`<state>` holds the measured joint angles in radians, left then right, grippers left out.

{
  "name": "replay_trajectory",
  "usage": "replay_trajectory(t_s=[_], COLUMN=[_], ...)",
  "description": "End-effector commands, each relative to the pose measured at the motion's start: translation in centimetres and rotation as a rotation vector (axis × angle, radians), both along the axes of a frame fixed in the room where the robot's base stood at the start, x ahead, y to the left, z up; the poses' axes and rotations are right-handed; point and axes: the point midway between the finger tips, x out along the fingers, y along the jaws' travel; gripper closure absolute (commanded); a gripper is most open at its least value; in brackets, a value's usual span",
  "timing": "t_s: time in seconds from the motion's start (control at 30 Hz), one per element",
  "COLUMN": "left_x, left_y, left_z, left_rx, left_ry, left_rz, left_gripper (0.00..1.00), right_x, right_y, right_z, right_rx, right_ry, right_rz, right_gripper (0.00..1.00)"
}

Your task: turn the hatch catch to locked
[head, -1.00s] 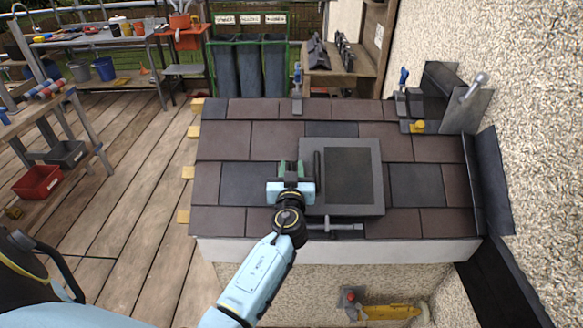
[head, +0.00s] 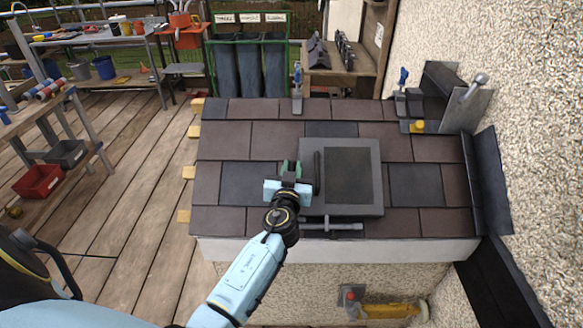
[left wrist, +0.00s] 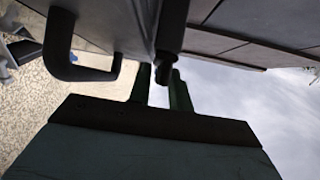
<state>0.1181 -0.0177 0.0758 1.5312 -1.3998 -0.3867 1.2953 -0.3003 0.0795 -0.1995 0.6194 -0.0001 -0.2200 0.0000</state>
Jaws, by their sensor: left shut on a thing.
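The grey hatch (head: 351,147) lies closed in the tiled roof, with a dark upright bar handle (head: 317,172) near its left edge. My left gripper (head: 290,170) is at the left edge of the hatch, just left of that handle. In the left wrist view its green fingers (left wrist: 161,88) close around the lower end of a dark rod-like piece (left wrist: 172,35), which looks like the hatch catch. The gripper hides most of the catch in the head view, so its turn position cannot be told. My right gripper is not in view.
A grey metal T-shaped tool (head: 333,226) lies just below the hatch. Blue-handled clamps (head: 297,88) stand at the roof's top edge. A dark metal upstand (head: 488,180) and the rough wall bound the right side. The deck at left is mostly clear.

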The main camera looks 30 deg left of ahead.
Motion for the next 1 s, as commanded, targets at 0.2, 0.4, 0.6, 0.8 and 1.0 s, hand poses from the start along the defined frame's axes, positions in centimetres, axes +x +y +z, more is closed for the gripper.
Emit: replay_trajectory(t_s=[0.2, 0.4, 0.6, 0.8, 1.0], left_x=[0.0, 0.0, 0.0, 0.0, 0.1], left_y=[0.1, 0.0, 0.0, 0.0, -0.1], left_z=[0.4, 0.6, 0.6, 0.5, 0.5], left_rx=[0.085, 0.18, 0.271, 0.363, 0.453], left_ry=[0.052, 0.109, 0.166, 0.223, 0.277], left_rz=[-0.145, -0.303, -0.462, -0.618, -0.774], left_gripper=[1.0, 1.0, 1.0, 1.0, 1.0], right_x=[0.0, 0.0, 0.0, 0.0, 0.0], right_y=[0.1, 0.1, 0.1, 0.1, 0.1], right_z=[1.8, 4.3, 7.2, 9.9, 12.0], right_rx=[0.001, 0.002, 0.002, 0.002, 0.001], right_ry=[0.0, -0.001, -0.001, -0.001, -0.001], right_rz=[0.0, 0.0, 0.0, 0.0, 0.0], right_gripper=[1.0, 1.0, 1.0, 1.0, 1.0])
